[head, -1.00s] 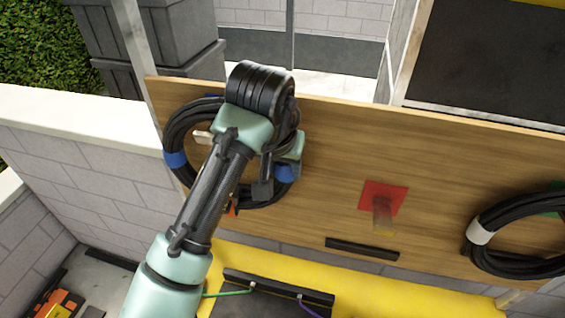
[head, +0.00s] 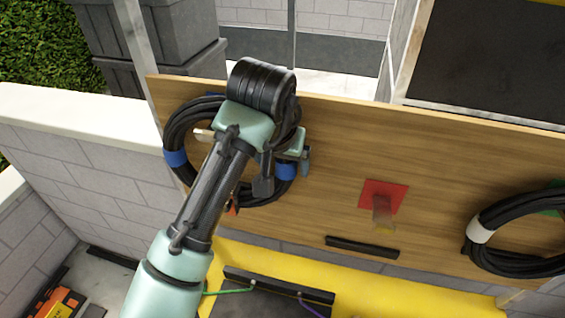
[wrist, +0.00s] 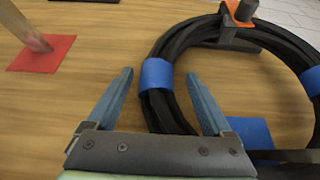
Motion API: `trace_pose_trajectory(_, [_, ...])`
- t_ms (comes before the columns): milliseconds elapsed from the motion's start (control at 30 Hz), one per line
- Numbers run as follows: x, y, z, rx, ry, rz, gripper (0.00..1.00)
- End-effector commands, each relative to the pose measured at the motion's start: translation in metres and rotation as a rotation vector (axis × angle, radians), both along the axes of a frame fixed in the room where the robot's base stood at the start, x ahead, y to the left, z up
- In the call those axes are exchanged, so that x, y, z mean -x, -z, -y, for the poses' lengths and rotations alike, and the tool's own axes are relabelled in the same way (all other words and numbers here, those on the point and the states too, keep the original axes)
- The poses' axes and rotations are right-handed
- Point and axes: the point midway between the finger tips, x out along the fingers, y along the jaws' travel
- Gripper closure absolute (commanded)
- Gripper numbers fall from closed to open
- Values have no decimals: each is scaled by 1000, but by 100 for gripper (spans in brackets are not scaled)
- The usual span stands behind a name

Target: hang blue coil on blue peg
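The black coil with blue bands (head: 176,158) is against the wooden board at the left, over the blue plate, which shows inside its ring in the wrist view (wrist: 250,130). A pale peg tip (head: 203,136) shows inside the ring beside my arm. My arm hides much of the coil's middle, so I cannot tell just how the coil bears on the peg. My gripper (wrist: 159,77) is open at the coil's right side, its fingers apart on either side of the blue-banded stretch (wrist: 156,73).
A red plate with a peg (head: 383,205) is to the right on the board. Another black coil with a white band (head: 480,230) hangs at the far right. A black ledge (head: 362,247) sits below the red plate. An orange and grey piece (wrist: 238,12) is at the coil's lower edge.

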Motion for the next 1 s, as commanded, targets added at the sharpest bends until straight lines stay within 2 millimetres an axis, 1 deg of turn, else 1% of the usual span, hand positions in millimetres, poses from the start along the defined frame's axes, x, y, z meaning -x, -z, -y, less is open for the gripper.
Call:
trace_pose_trajectory(133, [1,1,0,0,-1,-4,16])
trace_pose_trajectory(167, [2,5,1,3,-2,-16,16])
trace_pose_trajectory(267, [3,3,0,3,-1,-14,16])
trace_pose_trajectory(367, [6,-6,-1,2,-1,-8,16])
trace_pose_trajectory(600, [22,-44,-6,1,0,-1,16])
trace_pose_trajectory(700, [27,-56,-7,1,1,-2,16])
trace_pose_trajectory(833, [31,-65,-8,0,-1,-3,16])
trace_pose_trajectory(1000, [31,-67,-9,1,0,-4,16])
